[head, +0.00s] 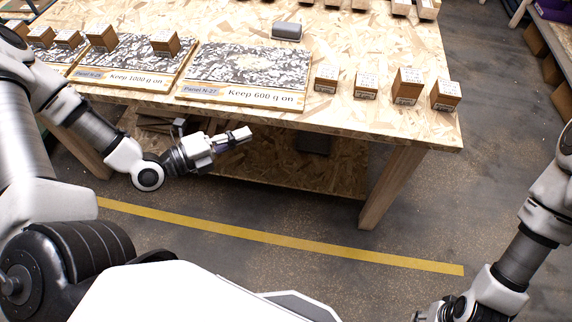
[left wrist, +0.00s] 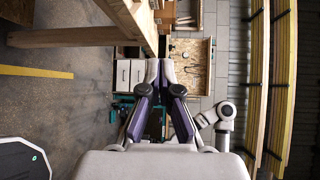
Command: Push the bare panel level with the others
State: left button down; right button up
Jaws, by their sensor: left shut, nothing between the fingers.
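Several speckled panels lie in a row on the wooden table. The bare panel (head: 247,66), labelled Panel N-27 and "Keep 600 g on", has no boxes on it. The panel to its left (head: 137,57), labelled "Keep 1000 g on", carries small boxes. Another panel (head: 60,52) shows partly at the far left. My left gripper (head: 247,133) is shut and empty, in front of the table and below its top, apart from the panels. Its fingers (left wrist: 160,72) also show shut in the left wrist view. My right arm shows at the lower right; its fingers are out of view.
Several small boxes (head: 366,85) stand on the table (head: 400,52) right of the bare panel. A grey block (head: 287,31) sits behind it. A table leg (head: 391,186) and lower shelf (head: 335,165) are near my left gripper. A yellow line (head: 300,242) crosses the open floor.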

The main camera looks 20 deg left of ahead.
aim_at(263, 113)
pick_arm(q)
jog(key=a+f+n+t+y+b, duration=0.2)
jog(key=a+f+n+t+b, duration=0.15)
jog(key=f, duration=0.25)
jog(key=shift+m+g, duration=0.45)
jog(key=b+x, duration=0.1)
jog(key=x, duration=0.3)
jog(key=a+b+x, duration=0.1)
jog(key=b+x, duration=0.1)
jog(key=x, duration=0.1)
jog(key=r+b+x, duration=0.1)
jog(key=b+x, duration=0.1)
jog(key=x, duration=0.2)
jog(key=shift+w+a, duration=0.25)
jog(key=shift+w, duration=0.4)
jog(key=shift+w+a, duration=0.25)
jog(key=shift+w, duration=0.2)
pick_arm(e)
notch_tip(263, 113, down, 12)
jog(key=shift+s+d, duration=0.2)
jog(key=shift+d, duration=0.15)
